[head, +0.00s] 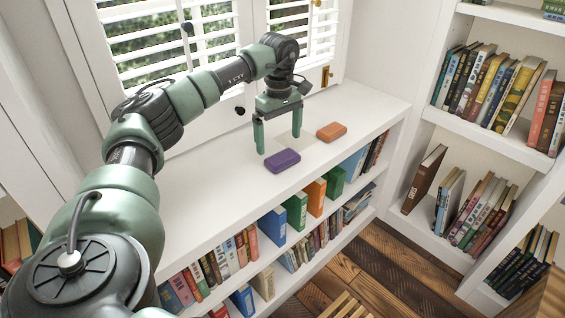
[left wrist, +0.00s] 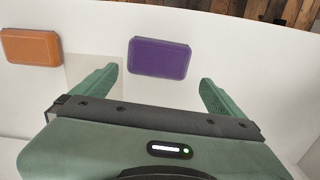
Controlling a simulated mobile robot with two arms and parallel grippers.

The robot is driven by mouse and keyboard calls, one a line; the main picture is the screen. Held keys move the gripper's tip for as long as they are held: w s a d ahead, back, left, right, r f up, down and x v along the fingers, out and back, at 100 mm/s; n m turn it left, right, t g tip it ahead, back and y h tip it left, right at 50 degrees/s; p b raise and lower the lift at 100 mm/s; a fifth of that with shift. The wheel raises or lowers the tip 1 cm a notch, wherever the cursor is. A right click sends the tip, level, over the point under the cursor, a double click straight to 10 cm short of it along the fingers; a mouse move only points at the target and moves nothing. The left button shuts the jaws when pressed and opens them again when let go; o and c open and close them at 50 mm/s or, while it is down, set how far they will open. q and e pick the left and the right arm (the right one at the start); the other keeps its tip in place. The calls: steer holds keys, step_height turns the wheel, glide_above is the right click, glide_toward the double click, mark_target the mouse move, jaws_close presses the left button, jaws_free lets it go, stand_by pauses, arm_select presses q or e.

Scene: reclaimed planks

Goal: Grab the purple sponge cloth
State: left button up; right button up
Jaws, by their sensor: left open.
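A purple sponge cloth (head: 282,161) lies flat on the white top of a low bookcase, close to its front edge. In the left wrist view the purple sponge cloth (left wrist: 159,58) is between the lines of the two fingers and beyond their tips. My left gripper (head: 279,136) is open and empty, its fingers pointing down just behind the cloth. It also shows in the left wrist view (left wrist: 157,80), with both green fingers spread apart. I cannot tell its exact height above the top. My right gripper is in neither view.
An orange block (head: 331,131) lies on the same white top (head: 205,208), right of the gripper. Shuttered windows (head: 170,45) stand behind. Books fill the shelves below and a tall bookcase (head: 487,139) at the right. Wooden floor (head: 375,262) lies in front.

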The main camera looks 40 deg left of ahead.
mark_target(281, 156)
arm_select(q)
steer(key=f, duration=0.3)
steer(key=f+b, duration=0.1)
steer(key=f, duration=0.1)
steer(key=shift+w+d+f, duration=0.1)
steer(key=shift+d+f, duration=0.2)
steer(key=shift+f, duration=0.05)
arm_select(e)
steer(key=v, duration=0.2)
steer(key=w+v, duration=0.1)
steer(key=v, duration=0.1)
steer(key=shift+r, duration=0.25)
arm_select(q)
steer(key=c, duration=1.1)
steer(key=shift+o, duration=0.2)
steer(key=shift+r, duration=0.15)
